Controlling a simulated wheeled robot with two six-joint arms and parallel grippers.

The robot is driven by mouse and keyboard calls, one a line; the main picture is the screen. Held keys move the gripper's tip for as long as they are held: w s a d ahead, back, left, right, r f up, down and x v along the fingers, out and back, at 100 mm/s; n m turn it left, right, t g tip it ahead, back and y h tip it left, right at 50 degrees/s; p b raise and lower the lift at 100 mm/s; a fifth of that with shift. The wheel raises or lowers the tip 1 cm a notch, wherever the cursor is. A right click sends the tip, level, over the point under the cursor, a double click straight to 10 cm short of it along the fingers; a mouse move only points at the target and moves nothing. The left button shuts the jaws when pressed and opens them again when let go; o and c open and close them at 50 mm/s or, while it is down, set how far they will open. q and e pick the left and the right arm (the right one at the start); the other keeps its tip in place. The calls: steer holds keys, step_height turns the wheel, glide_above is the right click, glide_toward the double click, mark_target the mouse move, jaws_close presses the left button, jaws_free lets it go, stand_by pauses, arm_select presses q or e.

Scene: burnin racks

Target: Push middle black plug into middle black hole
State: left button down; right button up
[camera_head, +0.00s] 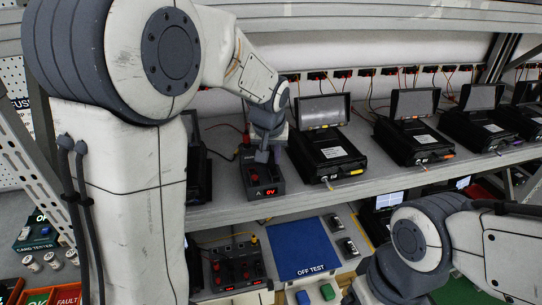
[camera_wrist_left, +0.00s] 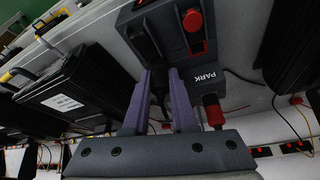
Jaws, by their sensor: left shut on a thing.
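My left gripper (camera_head: 263,157) is at the grey power box (camera_head: 268,191) with a red display, on the shelf. In the left wrist view its two purple fingers (camera_wrist_left: 160,88) are closed around a dark thing, which looks like the black plug; the fingers hide most of it. The fingers reach toward the face of the grey box (camera_wrist_left: 195,60) marked PARK. Red plugs (camera_wrist_left: 192,20) show on that box beside the fingers. The middle black hole is hidden, so I cannot tell how far the plug is in. My right arm shows at the lower right; its fingers are not visible.
Black test units (camera_head: 323,140) with screens stand along the shelf to the right, close to the box. Thin cables hang behind them. Below are a blue OFF TEST panel (camera_head: 302,262) and a second box with red knobs (camera_head: 236,272). The shelf's front edge (camera_head: 300,197) is clear.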

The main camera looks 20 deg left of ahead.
arm_select(q)
steer(key=shift+f, duration=0.25)
steer(key=shift+c, duration=1.2)
jaws_free()
steer(key=shift+r, duration=0.1)
steer(key=shift+w+r+p, duration=0.1)
steer(key=shift+r+p, duration=1)
steer(key=shift+r, duration=0.4)
steer(key=shift+r+p, duration=1.1)
steer(key=shift+r, duration=0.15)
